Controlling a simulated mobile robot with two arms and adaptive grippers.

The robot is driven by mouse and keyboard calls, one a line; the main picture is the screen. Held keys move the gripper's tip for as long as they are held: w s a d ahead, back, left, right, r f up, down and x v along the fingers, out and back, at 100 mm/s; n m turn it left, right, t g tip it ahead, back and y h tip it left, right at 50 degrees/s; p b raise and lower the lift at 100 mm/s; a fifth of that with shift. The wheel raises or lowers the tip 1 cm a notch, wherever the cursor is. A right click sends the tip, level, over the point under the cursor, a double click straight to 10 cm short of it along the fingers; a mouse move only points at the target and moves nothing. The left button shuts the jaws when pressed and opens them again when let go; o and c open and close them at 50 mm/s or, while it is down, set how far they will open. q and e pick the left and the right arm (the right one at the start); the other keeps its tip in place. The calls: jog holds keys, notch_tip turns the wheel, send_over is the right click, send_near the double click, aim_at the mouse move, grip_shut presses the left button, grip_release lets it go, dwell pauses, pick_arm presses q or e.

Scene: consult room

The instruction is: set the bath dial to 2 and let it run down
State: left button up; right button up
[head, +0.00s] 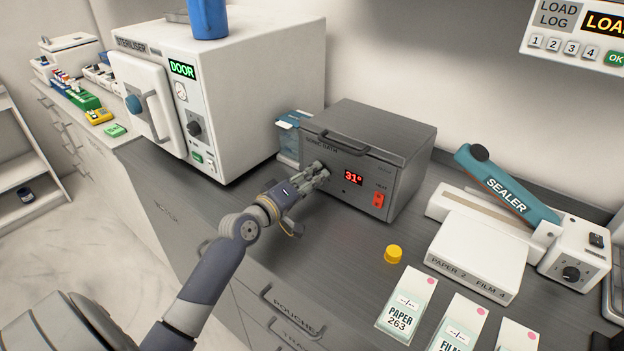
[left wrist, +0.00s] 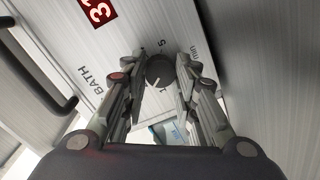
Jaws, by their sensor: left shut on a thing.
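The sonic bath (head: 365,150) is a grey metal box on the counter with its lid down. Its red display (head: 353,178) reads 31°. The bath dial (left wrist: 160,69), a dark round knob, sits on the bath's front, with printed numbers and "min" around it in the left wrist view. My left gripper (head: 318,172) is at the bath front with its fingers on both sides of the dial, shut on it. In the head view the gripper hides the dial. A pale mark shows on the dial, but I cannot tell its exact setting. My right gripper is out of view.
A red switch (head: 378,200) is on the bath's front right. The white steriliser (head: 250,75) stands to the left, its display reading DOOR. A yellow cap (head: 393,254) lies in front of the bath. The sealer (head: 505,185) and paper packs (head: 406,303) are to the right.

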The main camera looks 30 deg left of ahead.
pick_arm(q)
jog(key=shift+d+m, duration=0.1)
jog(key=shift+m, duration=0.7)
jog(key=o, duration=1)
jog(key=shift+o, duration=0.2)
jog(key=shift+s, duration=0.15)
jog(key=shift+s, duration=0.35)
jog(key=s, duration=0.7)
jog(key=s+a, duration=0.1)
jog(key=s, duration=0.3)
jog(key=shift+r, duration=0.4)
jog(key=shift+f, duration=0.1)
